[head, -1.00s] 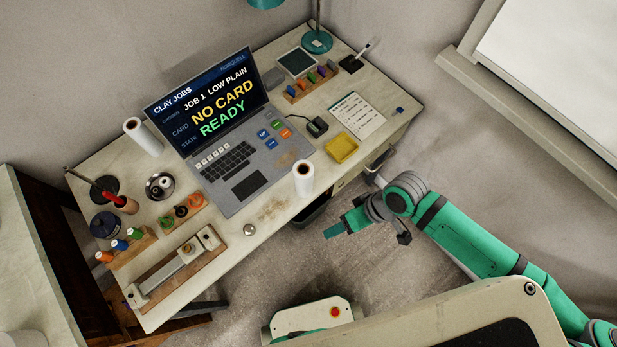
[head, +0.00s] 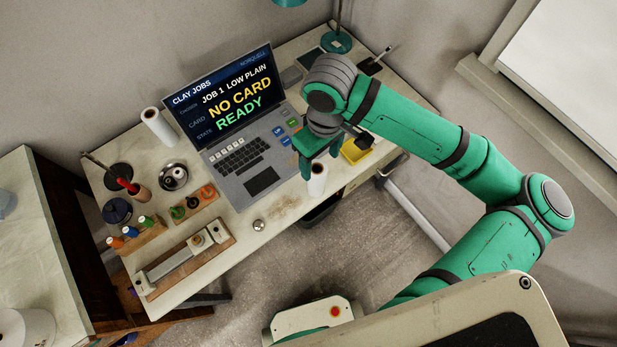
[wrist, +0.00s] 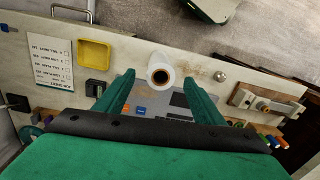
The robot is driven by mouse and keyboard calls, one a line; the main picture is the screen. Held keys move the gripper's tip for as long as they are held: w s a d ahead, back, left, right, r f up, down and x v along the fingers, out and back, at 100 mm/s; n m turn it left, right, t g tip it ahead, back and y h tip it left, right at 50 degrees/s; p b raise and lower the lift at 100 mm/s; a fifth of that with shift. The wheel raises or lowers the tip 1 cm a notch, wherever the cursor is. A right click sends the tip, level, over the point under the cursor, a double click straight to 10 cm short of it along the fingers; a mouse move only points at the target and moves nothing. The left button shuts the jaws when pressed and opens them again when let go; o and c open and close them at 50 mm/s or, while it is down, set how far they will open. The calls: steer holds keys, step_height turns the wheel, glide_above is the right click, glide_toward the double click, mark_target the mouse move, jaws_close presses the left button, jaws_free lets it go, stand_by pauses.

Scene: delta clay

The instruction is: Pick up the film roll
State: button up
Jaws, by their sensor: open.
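A white film roll (head: 317,182) stands upright near the front edge of the desk, just in front of the laptop. A similar white roll (head: 158,127) stands at the left of the laptop; I cannot tell the two apart by kind. My gripper (head: 319,160) is open above the front roll and points down, partly covering its top. I cannot tell whether the fingers reach down beside the roll. Nothing is held.
The laptop (head: 240,158) is close behind and left of the roll. A yellow tray (head: 356,152) lies to its right, partly behind my gripper. A small metal knob (head: 258,225) and a clamp-like tool on a wooden board (head: 185,262) are at the front left.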

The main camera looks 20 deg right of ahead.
mark_target(317, 175)
steer(key=f, duration=0.9)
steer(key=shift+w+a+f, duration=0.15)
steer(key=shift+a+f, duration=0.15)
steer(key=shift+f, duration=0.1)
steer(key=shift+c, duration=0.7)
steer(key=c, duration=1.1)
steer(key=shift+r, duration=0.1)
